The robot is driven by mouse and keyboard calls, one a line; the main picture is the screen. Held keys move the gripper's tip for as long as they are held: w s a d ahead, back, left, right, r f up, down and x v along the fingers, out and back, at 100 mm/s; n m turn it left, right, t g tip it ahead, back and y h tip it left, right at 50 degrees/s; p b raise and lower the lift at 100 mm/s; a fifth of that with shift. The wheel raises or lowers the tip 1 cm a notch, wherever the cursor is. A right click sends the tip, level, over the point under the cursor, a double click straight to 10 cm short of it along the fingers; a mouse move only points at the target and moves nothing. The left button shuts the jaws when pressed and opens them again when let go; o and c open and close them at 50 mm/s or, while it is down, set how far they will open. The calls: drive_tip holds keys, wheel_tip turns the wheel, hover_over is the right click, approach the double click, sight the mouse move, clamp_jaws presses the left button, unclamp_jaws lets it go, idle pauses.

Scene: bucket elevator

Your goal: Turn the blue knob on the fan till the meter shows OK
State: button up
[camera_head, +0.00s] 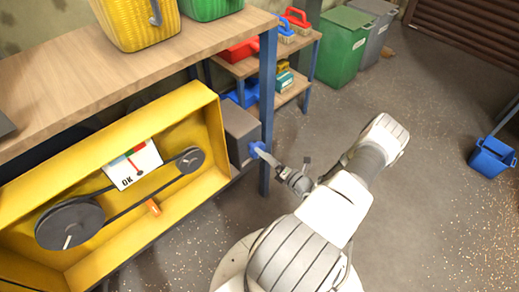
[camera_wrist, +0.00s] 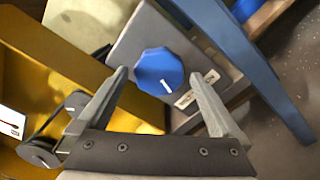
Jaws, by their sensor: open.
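The blue knob (camera_wrist: 159,72) sits on the end face of a grey box (camera_wrist: 150,30). My gripper (camera_wrist: 160,76) is open, with one finger on each side of the knob and gaps between fingers and knob. In the head view my gripper (camera_head: 265,155) reaches it from the right.
The yellow housing (camera_head: 198,95) holds a belt on two dark pulleys (camera_head: 70,223). A blue table leg (camera_head: 267,105) stands close to the knob and gripper. A wooden table top (camera_head: 100,70) is above. A blue bucket (camera_head: 492,158) stands on open floor at right.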

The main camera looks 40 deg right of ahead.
drive_tip(key=s+d+p, duration=0.1)
drive_tip(key=s, duration=1.2)
drive_tip(key=shift+s, duration=0.1)
idle(1.3)
